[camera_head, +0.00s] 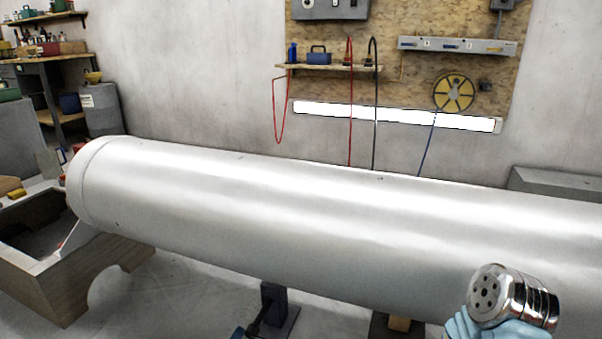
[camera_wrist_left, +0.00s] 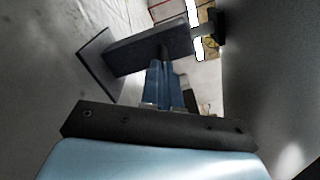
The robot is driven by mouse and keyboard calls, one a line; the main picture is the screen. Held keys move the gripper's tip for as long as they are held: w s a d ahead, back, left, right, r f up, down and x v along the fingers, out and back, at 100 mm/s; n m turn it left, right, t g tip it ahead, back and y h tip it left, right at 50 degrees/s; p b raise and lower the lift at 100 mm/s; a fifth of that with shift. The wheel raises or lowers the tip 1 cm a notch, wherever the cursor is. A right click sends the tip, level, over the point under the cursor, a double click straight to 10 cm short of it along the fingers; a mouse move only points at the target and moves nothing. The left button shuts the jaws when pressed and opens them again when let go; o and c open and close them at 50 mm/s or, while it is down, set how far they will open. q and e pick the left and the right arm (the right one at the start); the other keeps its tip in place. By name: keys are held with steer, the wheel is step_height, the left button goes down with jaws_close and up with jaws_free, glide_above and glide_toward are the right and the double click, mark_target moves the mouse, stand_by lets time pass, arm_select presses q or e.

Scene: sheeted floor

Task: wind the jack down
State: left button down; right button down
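The jack (camera_head: 273,302) is a dark blue-grey post on a flat base plate, standing on the floor under the big pale cylinder (camera_head: 300,215). A dark handle sticks out from its lower left side. Only the blue tip of my left gripper (camera_head: 238,333) shows, at the bottom edge by the handle's end. In the left wrist view its two blue fingers (camera_wrist_left: 163,72) are close together at a dark rod in front of the jack's dark body (camera_wrist_left: 145,48). They look closed on this handle, though the contact is partly hidden.
The cylinder spans the view and overhangs the jack. A wooden cradle (camera_head: 45,288) stands at the left, and another dark support (camera_head: 388,327) with a wooden block stands right of the jack. Pale floor (camera_head: 190,290) lies clear between cradle and jack.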

arm_select(q)
steer(key=shift+s+f, duration=0.15)
steer(key=shift+f, duration=0.1)
steer(key=p+v, duration=0.1)
steer(key=v, duration=0.2)
steer(key=p+v, duration=0.1)
steer(key=v, duration=0.1)
steer(key=shift+s+a+r+p, duration=0.25)
steer(key=shift+a+p, duration=0.1)
steer(key=shift+a, duration=0.15)
